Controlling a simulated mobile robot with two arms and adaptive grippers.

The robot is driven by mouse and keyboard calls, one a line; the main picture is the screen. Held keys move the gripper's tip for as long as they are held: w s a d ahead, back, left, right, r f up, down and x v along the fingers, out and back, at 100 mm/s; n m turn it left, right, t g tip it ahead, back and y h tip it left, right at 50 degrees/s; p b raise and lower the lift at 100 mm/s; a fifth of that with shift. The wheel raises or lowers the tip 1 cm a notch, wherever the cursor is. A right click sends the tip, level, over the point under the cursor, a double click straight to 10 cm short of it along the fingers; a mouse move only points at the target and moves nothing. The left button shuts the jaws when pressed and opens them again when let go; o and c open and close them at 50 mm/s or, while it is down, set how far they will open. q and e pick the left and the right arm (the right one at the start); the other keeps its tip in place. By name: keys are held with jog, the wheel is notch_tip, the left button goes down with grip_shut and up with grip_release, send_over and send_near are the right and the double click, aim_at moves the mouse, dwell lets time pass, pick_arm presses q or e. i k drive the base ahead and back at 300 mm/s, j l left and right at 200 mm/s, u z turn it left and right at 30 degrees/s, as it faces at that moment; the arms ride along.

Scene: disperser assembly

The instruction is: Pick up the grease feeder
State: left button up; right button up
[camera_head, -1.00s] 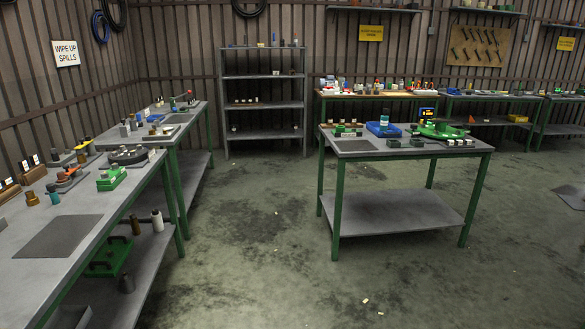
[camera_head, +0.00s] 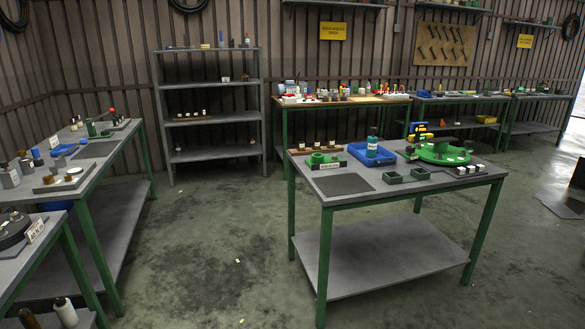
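No item can be told for certain as the grease feeder at this size. On the green-legged table at centre right stands a teal bottle with a white label (camera_head: 372,143), upright in a blue tray (camera_head: 358,153). Beside it, to the right, is a round green fixture (camera_head: 440,154) with small parts on it. A yellow and blue item (camera_head: 418,130) stands behind the fixture. Two small dark green open boxes (camera_head: 391,178) sit at the table's front. A green block with a label (camera_head: 325,163) is at the left. Neither of my grippers shows.
The table's grey top (camera_head: 400,197) has a dark bare mat (camera_head: 342,184) at front left. Workbenches (camera_head: 105,167) line the left side, a shelf rack (camera_head: 213,118) stands at the back wall, and more benches are behind.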

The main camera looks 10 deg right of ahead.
aim_at(372, 141)
jog(key=i+z, duration=0.4)
jog(key=i, duration=1.1)
jog(key=l, duration=0.05)
